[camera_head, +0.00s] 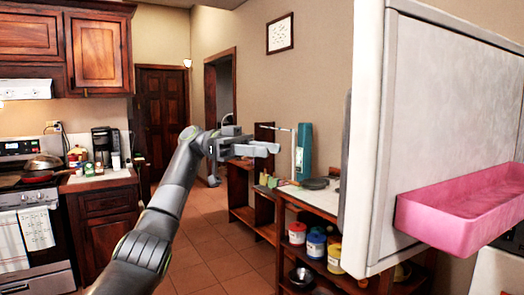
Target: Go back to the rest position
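My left arm (165,220) comes up from the bottom left and reaches out over the floor. My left gripper (264,149) is at the middle of the view, pointing right, in front of the wooden shelf unit and the wall. It appears to hold nothing. I see it mostly from the side, so the gap between its fingers cannot be made out. My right arm and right gripper are not in view.
A large white fridge-like panel (440,110) with a pink tray (460,211) stands close on the right. A wooden shelf (322,202) holds cans and a teal bottle (304,150). The stove (35,215) and counter are left. Tiled floor (215,258) is clear between.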

